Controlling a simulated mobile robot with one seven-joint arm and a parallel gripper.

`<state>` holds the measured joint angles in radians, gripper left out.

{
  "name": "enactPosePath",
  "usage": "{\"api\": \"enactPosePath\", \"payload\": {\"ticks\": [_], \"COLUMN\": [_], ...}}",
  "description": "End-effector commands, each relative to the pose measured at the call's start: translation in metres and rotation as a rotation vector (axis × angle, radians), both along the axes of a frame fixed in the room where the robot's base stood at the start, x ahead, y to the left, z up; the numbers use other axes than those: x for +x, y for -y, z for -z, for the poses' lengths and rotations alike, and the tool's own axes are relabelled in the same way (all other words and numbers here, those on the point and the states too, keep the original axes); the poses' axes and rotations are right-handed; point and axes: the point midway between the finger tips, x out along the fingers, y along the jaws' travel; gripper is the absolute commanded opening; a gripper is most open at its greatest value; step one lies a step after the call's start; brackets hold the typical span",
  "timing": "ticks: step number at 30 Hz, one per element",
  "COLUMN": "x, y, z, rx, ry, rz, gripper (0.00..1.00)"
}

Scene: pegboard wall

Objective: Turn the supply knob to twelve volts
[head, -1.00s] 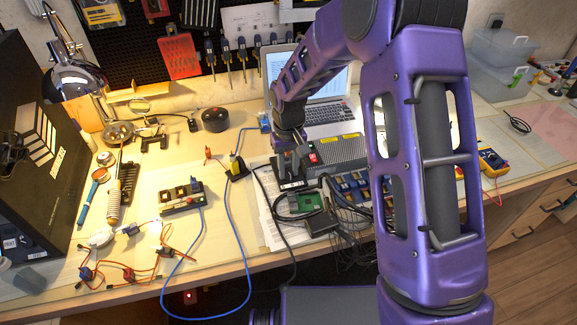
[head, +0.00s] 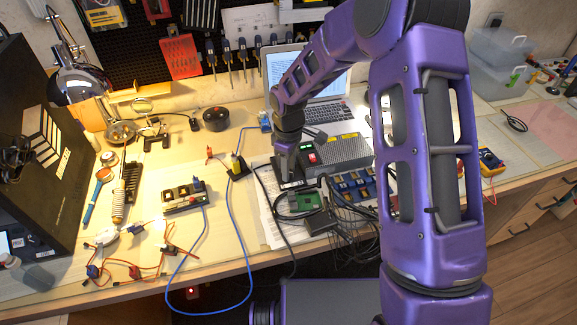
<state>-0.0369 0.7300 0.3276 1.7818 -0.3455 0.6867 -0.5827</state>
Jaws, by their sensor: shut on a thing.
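The power supply (head: 345,150) is a grey ribbed box on the bench in front of the laptop, with a red switch (head: 312,158) and a lit green display near its left end. My gripper (head: 286,178) points down at the supply's left front end. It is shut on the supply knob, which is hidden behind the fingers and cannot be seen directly. The knob's pointer and scale marks do not show, and the display's digits are too small to read.
A green circuit board (head: 308,201) and dark cables lie just in front of the supply. The open laptop (head: 308,85) stands behind it. A blue cable (head: 232,222) loops over the bench's front edge at left. My purple arm blocks the bench's right middle.

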Motion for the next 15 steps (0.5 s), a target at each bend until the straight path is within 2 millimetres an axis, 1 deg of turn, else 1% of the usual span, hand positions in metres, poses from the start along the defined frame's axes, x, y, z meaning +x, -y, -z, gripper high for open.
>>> {"api": "enactPosePath", "payload": {"ticks": [6,15], "x": [0.0008,0.0009], "y": [-0.0003,-0.0003], "z": [-0.0012,-0.0009], "rx": [0.001,0.001], "ry": [0.002,0.003], "rz": [-0.057,-0.074], "gripper": [0.0,0.0]}}
